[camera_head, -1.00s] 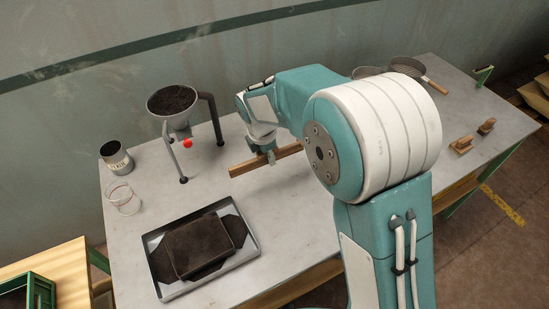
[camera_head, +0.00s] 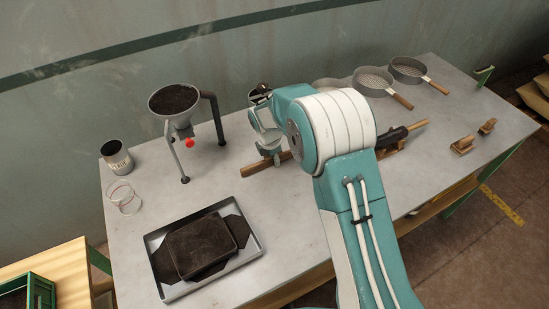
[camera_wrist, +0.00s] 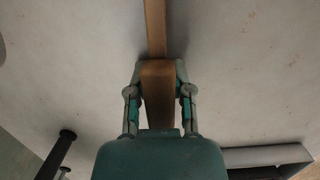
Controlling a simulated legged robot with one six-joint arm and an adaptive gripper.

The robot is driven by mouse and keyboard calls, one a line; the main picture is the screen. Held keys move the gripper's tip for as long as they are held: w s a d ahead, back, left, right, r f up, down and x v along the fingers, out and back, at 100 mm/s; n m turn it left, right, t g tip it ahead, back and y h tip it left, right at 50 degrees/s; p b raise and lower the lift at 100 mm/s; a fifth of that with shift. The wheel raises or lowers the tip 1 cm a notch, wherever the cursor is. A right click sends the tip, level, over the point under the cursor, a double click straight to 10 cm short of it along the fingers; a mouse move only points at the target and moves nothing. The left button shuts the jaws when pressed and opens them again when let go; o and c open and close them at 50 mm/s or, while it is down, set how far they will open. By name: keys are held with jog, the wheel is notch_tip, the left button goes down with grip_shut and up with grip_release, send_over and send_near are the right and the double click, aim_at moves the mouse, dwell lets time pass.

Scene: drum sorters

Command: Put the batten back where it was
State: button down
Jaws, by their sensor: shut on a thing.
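The batten (camera_head: 251,168) is a brown wooden strip low over the grey table, left of the arm's large white joint. Its right part is hidden behind my arm. My gripper (camera_head: 271,156) is shut on it from above. In the wrist view the two fingers of my gripper (camera_wrist: 159,78) press on both sides of the batten (camera_wrist: 155,32), which runs from the top edge down between them. I cannot tell whether the batten touches the table.
A funnel of dark soil (camera_head: 176,104) on a stand, a tin (camera_head: 116,160) and a clear cup (camera_head: 124,199) stand left. A metal tray (camera_head: 166,292) lies in front. Sieves (camera_head: 374,82), a dark tool (camera_head: 392,138) and small wooden blocks (camera_head: 463,145) are at right.

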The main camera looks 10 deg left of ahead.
jog(key=c, duration=0.5)
grip_release()
jog(key=shift+d, duration=0.3)
jog(key=shift+a, duration=0.15)
jog(key=shift+r, duration=0.1)
jog(key=r, duration=0.4)
jog(key=s+a+r, duration=0.1)
jog(key=r, duration=0.6)
jog(key=shift+s+a+r, duration=0.15)
jog(key=shift+a+r, duration=0.1)
jog(key=shift+r, duration=0.15)
